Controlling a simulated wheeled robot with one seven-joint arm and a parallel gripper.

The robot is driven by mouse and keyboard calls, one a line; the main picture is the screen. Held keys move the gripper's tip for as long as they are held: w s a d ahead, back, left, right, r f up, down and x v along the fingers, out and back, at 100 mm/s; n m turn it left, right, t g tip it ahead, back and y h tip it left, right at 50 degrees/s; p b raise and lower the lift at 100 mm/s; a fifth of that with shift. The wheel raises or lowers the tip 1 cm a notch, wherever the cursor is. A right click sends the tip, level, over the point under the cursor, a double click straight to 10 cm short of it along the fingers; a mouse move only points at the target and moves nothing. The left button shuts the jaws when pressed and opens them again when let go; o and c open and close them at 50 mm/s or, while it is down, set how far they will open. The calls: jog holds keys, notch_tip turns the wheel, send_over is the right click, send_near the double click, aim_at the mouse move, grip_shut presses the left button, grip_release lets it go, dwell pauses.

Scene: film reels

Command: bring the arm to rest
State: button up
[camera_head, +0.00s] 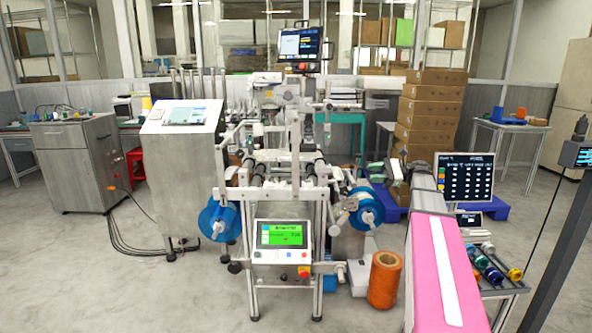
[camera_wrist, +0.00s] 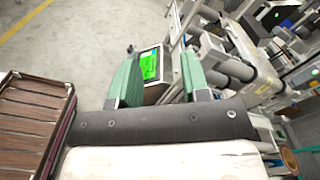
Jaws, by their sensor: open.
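My gripper (camera_wrist: 160,60) shows in the wrist view with two green fingers standing wide apart. It is open, and nothing is held between the fingers. Beyond the gap, the machine's control panel with a lit green screen (camera_wrist: 150,65) shows tilted.
An orange spool (camera_head: 384,280) stands on the floor right of the machine. A steel cabinet (camera_head: 183,180) stands left. A brown slatted thing (camera_wrist: 30,115) is close at left. Floor in front-left is clear.

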jog(key=s+a+f+n+h, duration=0.1)
jog(key=s+a+f+h, duration=0.35)
jog(key=f, duration=0.55)
jog(key=s+a+f+n+h, duration=0.1)
jog(key=s+a+f+h, duration=0.2)
jog(key=a+f, duration=0.5)
jog(key=s+d+f+n+h, duration=0.2)
jog(key=s+f+n+h, duration=0.7)
jog(key=s+f, duration=0.5)
notch_tip(320, 180, down, 4)
jog(key=shift+r+h, duration=0.25)
jog(key=shift+h, duration=0.4)
jog(key=shift+d, duration=0.1)
